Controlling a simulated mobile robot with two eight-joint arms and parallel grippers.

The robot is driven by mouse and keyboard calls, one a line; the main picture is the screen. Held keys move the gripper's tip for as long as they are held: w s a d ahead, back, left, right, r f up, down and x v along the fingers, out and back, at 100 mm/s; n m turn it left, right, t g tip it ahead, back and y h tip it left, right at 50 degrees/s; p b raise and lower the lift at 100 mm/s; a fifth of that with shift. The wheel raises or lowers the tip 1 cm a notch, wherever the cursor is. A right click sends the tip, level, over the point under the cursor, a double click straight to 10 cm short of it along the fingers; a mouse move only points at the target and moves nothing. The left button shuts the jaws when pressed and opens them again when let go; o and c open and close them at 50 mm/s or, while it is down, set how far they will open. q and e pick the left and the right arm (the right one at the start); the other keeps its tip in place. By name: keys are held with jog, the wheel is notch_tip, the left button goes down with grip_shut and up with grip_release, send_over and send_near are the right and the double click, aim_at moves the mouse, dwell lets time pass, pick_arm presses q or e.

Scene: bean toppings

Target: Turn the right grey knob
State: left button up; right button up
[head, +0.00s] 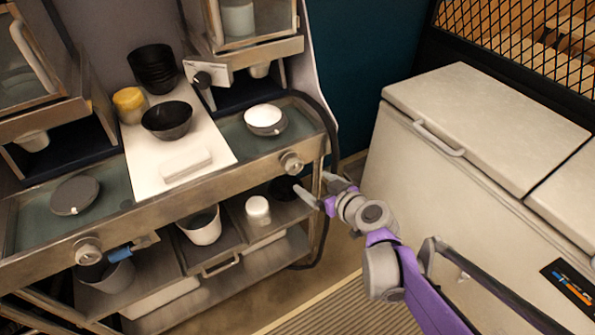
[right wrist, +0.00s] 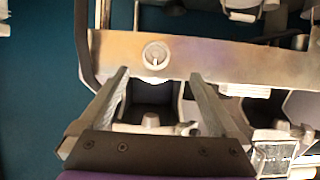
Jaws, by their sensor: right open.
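The right grey knob (head: 291,162) is a round metal dial on the front rail of the counter, below the white-topped round dish. In the right wrist view the knob (right wrist: 155,55) sits just beyond and between the fingertips, with a small light mark on its face. My right gripper (head: 316,187) is open and empty, below and to the right of the knob, apart from it. Its two fingers (right wrist: 158,74) show spread in the wrist view. A second grey knob (head: 89,252) is on the rail at the left. My left gripper is not in view.
The counter holds a white board (head: 150,148), black bowls (head: 167,120), a yellow cup (head: 130,104) and a white-topped dish (head: 265,120). A lower shelf holds a white bucket (head: 203,228) and a white jar (head: 257,207). A white chest freezer (head: 470,200) stands at the right.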

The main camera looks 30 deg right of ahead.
aim_at(297, 167)
jog(key=x, duration=0.3)
jog(key=b+x, duration=0.1)
jog(key=x, duration=0.7)
jog(key=shift+w+d+r, duration=0.1)
jog(key=shift+d+r, duration=0.2)
jog(key=shift+d, duration=0.1)
jog(key=c, duration=1.3)
jog(key=shift+c, duration=0.2)
